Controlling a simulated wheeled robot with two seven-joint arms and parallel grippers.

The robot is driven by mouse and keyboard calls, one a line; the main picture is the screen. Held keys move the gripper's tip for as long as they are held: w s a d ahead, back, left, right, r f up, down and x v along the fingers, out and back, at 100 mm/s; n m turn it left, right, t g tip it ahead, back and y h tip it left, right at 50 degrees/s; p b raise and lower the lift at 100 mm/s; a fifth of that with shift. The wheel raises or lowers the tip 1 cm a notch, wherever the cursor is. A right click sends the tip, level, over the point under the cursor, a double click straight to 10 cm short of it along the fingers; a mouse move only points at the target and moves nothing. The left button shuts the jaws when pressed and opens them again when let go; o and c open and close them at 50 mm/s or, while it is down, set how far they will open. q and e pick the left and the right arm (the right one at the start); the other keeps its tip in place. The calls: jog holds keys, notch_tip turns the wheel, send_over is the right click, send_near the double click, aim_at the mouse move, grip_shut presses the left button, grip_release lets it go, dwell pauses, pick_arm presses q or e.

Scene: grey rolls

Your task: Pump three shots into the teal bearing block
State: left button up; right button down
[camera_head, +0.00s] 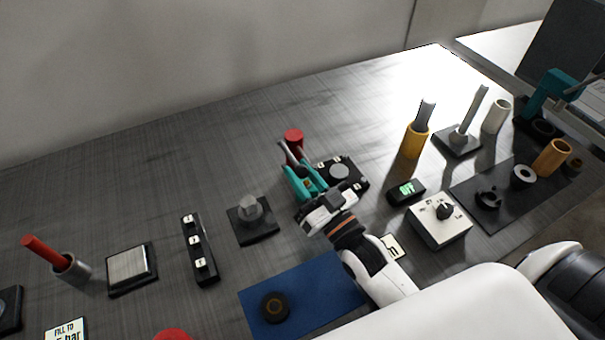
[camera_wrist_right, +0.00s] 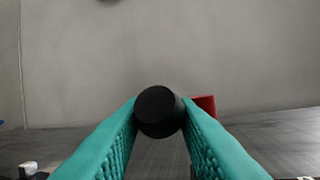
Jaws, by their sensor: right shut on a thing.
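My right gripper (camera_head: 298,172), with teal fingers, is over the middle of the table. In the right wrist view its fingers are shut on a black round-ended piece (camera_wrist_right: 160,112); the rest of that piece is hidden. A red cylinder (camera_head: 293,136) stands just beyond the fingertips, and red (camera_wrist_right: 206,104) shows behind the black piece in the wrist view. A teal upright piece (camera_head: 550,95) stands at the far right; I cannot tell whether it is the bearing block. My left gripper is not in view.
A dark unit with a grey round top (camera_head: 339,172) sits right beside my gripper. A white dial box (camera_head: 440,222), a green-lit display (camera_head: 406,190) and a yellow holder (camera_head: 414,141) stand to the right. A blue mat (camera_head: 318,290) lies in front. The back left is clear.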

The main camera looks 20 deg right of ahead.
jog(key=shift+f, duration=0.35)
jog(key=c, duration=1.4)
grip_release()
jog(key=shift+o, duration=1.1)
jog(key=shift+w, duration=0.25)
jog(key=shift+s+r, duration=0.1)
jog(key=shift+r, duration=0.05)
jog(key=shift+b+v, duration=0.55)
jog(key=shift+v, duration=3.25)
